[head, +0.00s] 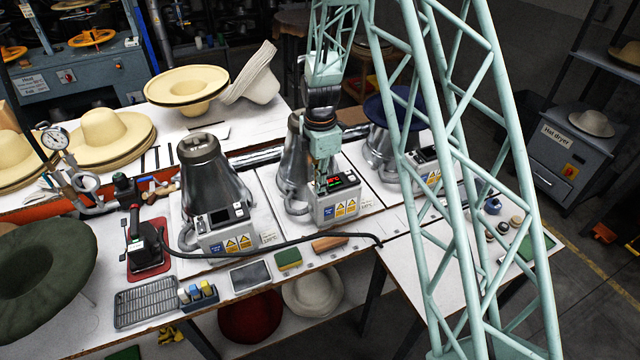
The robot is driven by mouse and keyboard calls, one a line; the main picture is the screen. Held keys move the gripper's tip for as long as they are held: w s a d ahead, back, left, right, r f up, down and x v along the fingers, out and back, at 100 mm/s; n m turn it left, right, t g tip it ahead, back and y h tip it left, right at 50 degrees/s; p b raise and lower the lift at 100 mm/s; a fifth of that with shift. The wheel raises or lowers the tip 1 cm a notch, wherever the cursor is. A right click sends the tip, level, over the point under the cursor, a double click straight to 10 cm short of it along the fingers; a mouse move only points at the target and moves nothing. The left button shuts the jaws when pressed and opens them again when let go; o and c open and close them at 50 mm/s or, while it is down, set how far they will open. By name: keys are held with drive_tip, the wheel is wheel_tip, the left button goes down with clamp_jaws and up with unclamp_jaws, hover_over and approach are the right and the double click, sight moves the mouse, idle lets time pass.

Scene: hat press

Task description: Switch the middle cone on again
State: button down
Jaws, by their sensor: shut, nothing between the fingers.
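The middle cone (292,168) is a metal form standing on the bench, partly hidden behind my arm. Its grey control box (338,207) faces front, with a small dark display (344,180) showing red and green marks, and warning stickers below. My gripper (322,188) points down at the left part of this box's top panel, with its fingers shut and empty. I cannot tell whether the fingertips touch the panel. The switch is not clear to see beneath them.
The left cone (208,180) stands bare. The right cone carries a dark blue hat (395,107) and is partly behind my arm's lattice. A steam iron (146,246) with a black hose lies at front left. A sponge (289,259) and wooden block (329,243) lie along the front edge.

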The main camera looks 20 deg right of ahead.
drive_tip(key=shift+f, duration=0.15)
drive_tip(key=shift+s+f+b, duration=0.1)
drive_tip(key=shift+f+b, duration=0.2)
drive_tip(key=shift+b, duration=0.3)
drive_tip(key=shift+r, duration=0.1)
drive_tip(key=shift+w+r, duration=0.1)
drive_tip(key=shift+w, duration=0.35)
drive_tip(key=shift+w+a+r, duration=0.1)
drive_tip(key=shift+w, duration=0.25)
drive_tip(key=shift+r, duration=0.15)
drive_tip(key=r, duration=0.1)
drive_tip(key=r+p, duration=0.1)
drive_tip(key=r, duration=0.2)
drive_tip(key=shift+s+p, duration=0.25)
drive_tip(key=shift+p, duration=0.05)
wheel_tip(320, 180, up, 10)
drive_tip(key=s, duration=0.1)
drive_tip(key=shift+s+f+b, duration=0.2)
drive_tip(key=shift+b, duration=0.25)
